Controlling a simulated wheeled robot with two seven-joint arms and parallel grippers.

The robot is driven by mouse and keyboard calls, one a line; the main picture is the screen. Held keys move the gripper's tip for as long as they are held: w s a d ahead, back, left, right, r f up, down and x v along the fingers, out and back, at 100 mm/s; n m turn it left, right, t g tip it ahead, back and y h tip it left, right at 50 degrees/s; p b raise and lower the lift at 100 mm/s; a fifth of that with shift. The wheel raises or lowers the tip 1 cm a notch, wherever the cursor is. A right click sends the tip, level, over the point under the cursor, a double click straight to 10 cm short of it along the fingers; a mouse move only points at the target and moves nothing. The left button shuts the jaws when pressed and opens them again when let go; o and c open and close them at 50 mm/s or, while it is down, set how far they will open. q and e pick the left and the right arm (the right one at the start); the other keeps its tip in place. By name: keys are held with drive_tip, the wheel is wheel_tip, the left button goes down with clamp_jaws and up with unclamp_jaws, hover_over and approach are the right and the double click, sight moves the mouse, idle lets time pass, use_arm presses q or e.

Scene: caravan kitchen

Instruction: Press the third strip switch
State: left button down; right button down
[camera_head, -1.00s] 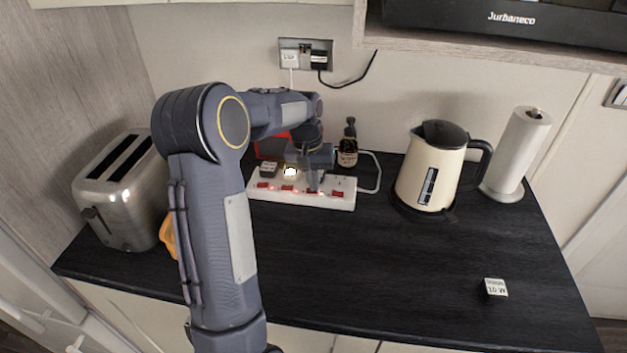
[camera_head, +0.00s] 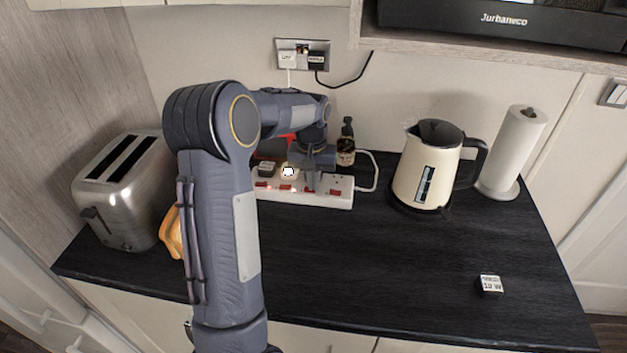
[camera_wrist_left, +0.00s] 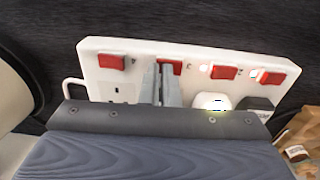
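The white power strip (camera_head: 325,200) lies on the black counter near the back wall, with a row of red rocker switches. The third switch from the left (camera_head: 310,189) is partly covered by my left gripper (camera_head: 310,186) in the head view. In the left wrist view the strip appears turned round, and the same switch (camera_wrist_left: 172,67) is second from the left. There my left gripper's fingers (camera_wrist_left: 168,74) are together and empty, with tips at that switch's lower edge. I cannot tell whether they touch it. My right gripper is not in view.
Plugs (camera_wrist_left: 212,102) sit in the strip. A dark bottle (camera_head: 346,148) stands behind it, and a cream kettle (camera_head: 408,180) and paper roll (camera_head: 513,150) stand right. A toaster (camera_head: 125,205) stands left. A small labelled block (camera_head: 490,285) lies front right. The front middle counter is clear.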

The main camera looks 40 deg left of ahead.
use_arm(q)
drive_tip(key=shift+s+a+f, duration=0.4)
drive_tip(key=shift+s+f, duration=0.1)
drive_tip(key=shift+f, duration=0.15)
drive_tip(key=shift+r+p, duration=0.35)
drive_tip(key=r+p, duration=0.2)
drive_tip(key=r, duration=0.1)
drive_tip(key=r+p, duration=0.2)
drive_tip(key=shift+w, duration=0.3)
drive_tip(key=shift+w+d+r+b, duration=0.1)
drive_tip(key=shift+d+r+b, duration=0.1)
drive_tip(key=shift+r+b, duration=0.6)
wheel_tip(320, 180, up, 8)
drive_tip(key=shift+d, duration=0.15)
drive_tip(key=shift+w, duration=0.1)
drive_tip(key=shift+d, duration=0.1)
